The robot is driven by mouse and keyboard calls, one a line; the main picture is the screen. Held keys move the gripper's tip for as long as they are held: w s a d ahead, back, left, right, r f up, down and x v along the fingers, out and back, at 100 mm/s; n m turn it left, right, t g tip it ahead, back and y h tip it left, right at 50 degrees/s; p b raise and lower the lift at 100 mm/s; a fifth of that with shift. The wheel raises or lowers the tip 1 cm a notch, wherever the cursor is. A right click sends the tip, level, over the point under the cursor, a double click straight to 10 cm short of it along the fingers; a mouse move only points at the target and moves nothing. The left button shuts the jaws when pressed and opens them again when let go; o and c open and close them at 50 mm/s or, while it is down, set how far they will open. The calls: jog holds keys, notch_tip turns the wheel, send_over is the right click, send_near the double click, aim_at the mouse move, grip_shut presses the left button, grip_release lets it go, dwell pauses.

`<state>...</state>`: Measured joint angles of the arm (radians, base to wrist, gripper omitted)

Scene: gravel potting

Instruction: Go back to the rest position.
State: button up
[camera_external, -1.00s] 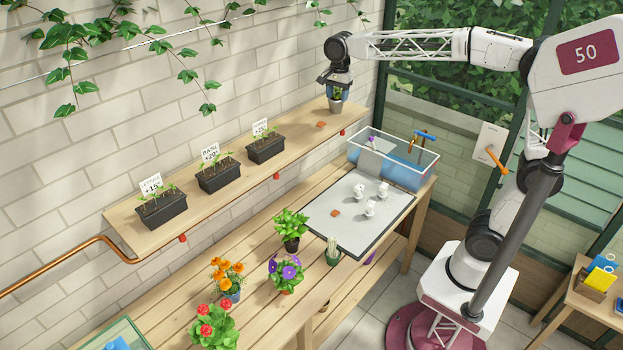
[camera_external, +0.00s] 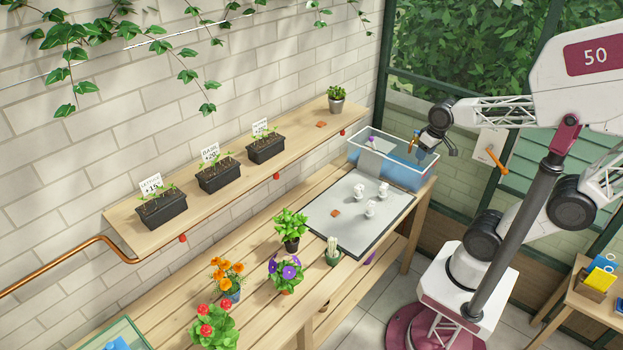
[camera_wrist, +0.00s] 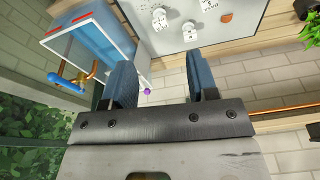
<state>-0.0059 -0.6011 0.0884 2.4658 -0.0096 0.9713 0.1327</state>
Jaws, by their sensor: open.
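My gripper (camera_external: 446,147) is open and empty. It is held in the air by the right end of the water-filled glass tank (camera_external: 420,178), in front of the window. In the wrist view the two blue fingers of my gripper (camera_wrist: 160,80) stand apart with nothing between them. A small potted plant (camera_external: 337,98) stands upright at the right end of the wall shelf, apart from my gripper.
The wall shelf (camera_external: 226,195) also bears several planters with signs. A grey mat (camera_external: 340,225) on the bench holds small white figures and an orange piece. The tank (camera_wrist: 95,50) with a blue-handled tap (camera_wrist: 72,82) is close to my gripper in the wrist view. Flowerpots stand further left.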

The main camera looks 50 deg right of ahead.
jog(key=s+f, duration=0.1)
jog(key=s+f+n, duration=0.1)
jog(key=shift+s+d+f, duration=0.1)
jog(key=shift+s+d, duration=0.1)
jog(key=shift+s, duration=0.1)
